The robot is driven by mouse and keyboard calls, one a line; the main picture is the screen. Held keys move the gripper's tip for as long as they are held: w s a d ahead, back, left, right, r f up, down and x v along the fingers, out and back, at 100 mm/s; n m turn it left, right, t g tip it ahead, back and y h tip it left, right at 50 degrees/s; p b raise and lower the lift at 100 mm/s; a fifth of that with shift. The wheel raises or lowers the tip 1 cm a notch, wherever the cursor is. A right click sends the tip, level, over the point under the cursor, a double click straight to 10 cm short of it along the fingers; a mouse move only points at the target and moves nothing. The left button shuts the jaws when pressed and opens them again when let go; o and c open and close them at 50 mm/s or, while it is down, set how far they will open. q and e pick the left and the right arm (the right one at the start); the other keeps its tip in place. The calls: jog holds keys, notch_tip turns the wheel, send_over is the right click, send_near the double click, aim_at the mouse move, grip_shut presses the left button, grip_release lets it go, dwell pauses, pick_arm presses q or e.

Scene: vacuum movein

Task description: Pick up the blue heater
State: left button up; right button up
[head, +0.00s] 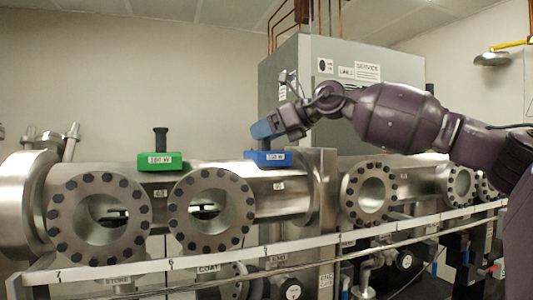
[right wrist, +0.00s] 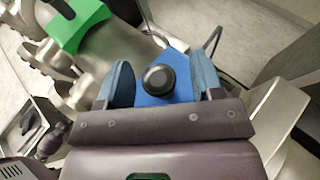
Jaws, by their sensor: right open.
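The blue heater (head: 267,157) sits on top of the steel chamber tube, with a label on its front. In the right wrist view the blue heater (right wrist: 178,93) shows its black round knob (right wrist: 159,79) from above. My right gripper (head: 264,132) is directly above the heater, fingers pointing down, and hides the heater's knob in the head view. In the wrist view the right gripper's (right wrist: 162,78) two blue fingers are open, one on each side of the knob, with gaps visible. Whether they touch the heater cannot be told. My left gripper is not in view.
A green heater (head: 160,162) with a black upright handle sits on the tube to the left. Steel flanged ports (head: 212,211) face forward along the chamber. A white rail (head: 200,260) runs across the front. A grey service cabinet (head: 340,60) stands close behind my right arm.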

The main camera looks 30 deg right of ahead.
jog(key=shift+c, duration=0.4)
grip_shut()
jog(key=shift+r, duration=0.1)
